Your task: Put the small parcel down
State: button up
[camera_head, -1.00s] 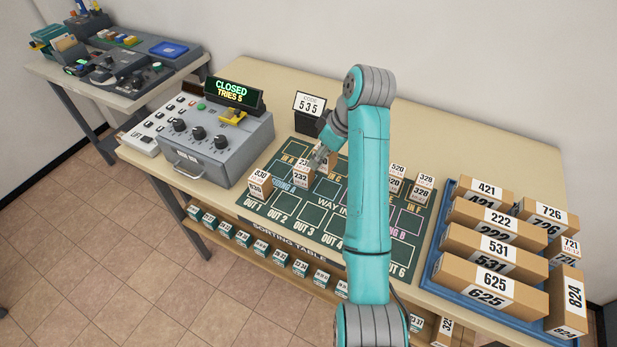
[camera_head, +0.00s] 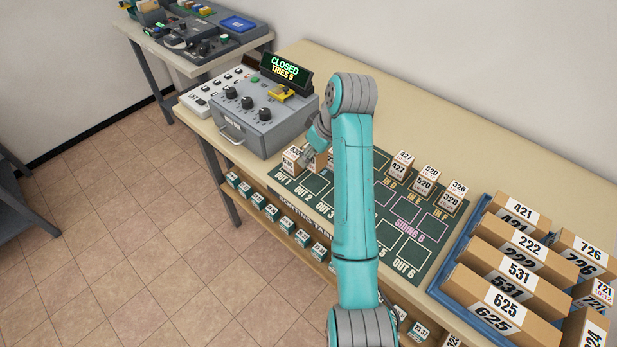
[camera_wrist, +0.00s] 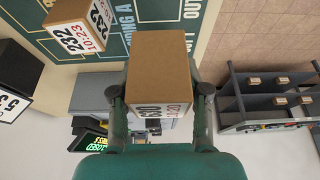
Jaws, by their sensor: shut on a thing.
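My gripper (camera_wrist: 160,92) is shut on a small brown parcel (camera_wrist: 160,74) in the wrist view, one finger on each side. Its white label is partly hidden; it ends in 30. In the head view this parcel (camera_head: 291,158) is at the OUT 1 end of the dark green sorting mat (camera_head: 405,247), beside my gripper (camera_head: 309,156). I cannot tell whether it touches the mat. Another small parcel, labelled 232 (camera_wrist: 80,28), stands apart from it in the wrist view and shows partly behind my arm in the head view (camera_head: 319,160).
A grey control box (camera_head: 262,118) with a CLOSED, TRIES 5 display (camera_head: 285,70) stands close behind the held parcel. Small parcels 427 (camera_head: 400,168), 520 (camera_head: 426,180) and 328 (camera_head: 452,196) stand along the mat's far side. A blue tray (camera_head: 440,290) holds larger boxes at right.

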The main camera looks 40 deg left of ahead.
aim_at(308, 178)
jog(key=shift+f, duration=3.6)
jog(key=shift+f, duration=0.15)
jog(key=o, duration=1.2)
